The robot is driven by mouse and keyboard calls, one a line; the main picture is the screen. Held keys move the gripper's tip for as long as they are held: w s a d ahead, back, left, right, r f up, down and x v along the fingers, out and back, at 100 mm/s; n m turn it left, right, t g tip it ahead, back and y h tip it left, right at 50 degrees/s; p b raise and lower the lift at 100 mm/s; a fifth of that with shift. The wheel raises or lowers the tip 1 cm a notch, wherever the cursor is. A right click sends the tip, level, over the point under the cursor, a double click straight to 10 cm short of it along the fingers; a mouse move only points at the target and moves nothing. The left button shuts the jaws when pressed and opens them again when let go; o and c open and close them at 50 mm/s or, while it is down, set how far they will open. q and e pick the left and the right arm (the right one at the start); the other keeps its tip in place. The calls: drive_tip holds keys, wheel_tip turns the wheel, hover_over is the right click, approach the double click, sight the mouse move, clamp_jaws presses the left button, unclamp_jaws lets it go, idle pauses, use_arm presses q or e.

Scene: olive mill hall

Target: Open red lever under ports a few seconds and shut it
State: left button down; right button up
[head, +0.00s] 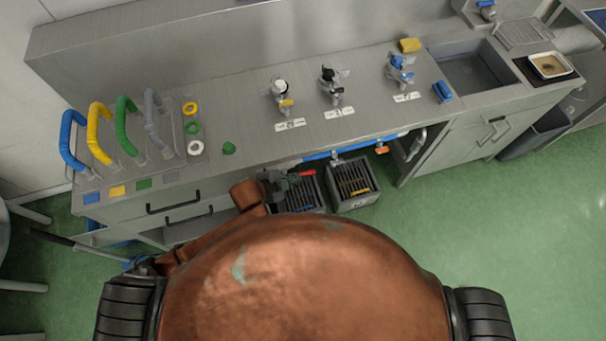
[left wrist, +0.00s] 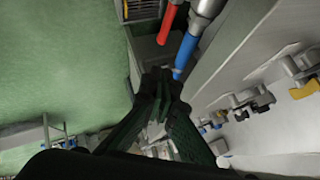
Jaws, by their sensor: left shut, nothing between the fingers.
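The red lever (head: 306,173) shows as a short red bar under the front edge of the steel counter, at the left part of the blue pipe (head: 350,147). In the left wrist view the red lever (left wrist: 171,22) points down towards my fingers, beside the blue pipe (left wrist: 186,54). My left gripper (head: 288,183) is shut and empty, just left of the lever. In the left wrist view its dark green fingertips (left wrist: 162,76) are together below the lever's end, with a small gap in the picture. My right gripper is not in view.
Taps with white (head: 279,87), black (head: 328,75) and blue (head: 397,62) tops stand on the counter (head: 240,125). An orange handle (head: 382,150) hangs from the pipe further right. Grey slatted crates (head: 352,201) stand on the floor below. The green floor at right is clear.

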sight(308, 173)
use_arm(q)
drive_tip(key=shift+a+f+b+x, duration=0.25)
drive_tip(key=shift+a+x, duration=0.15)
drive_tip(key=shift+x, duration=1.55)
drive_tip(key=shift+a+f+b+x, duration=0.2)
drive_tip(key=shift+a+x, duration=0.15)
drive_tip(key=shift+x, duration=1.55)
drive_tip(key=shift+a+f+b+x, duration=0.25)
drive_tip(key=shift+a+x, duration=0.15)
drive_tip(key=shift+x, duration=1.55)
drive_tip(key=shift+w, duration=0.1)
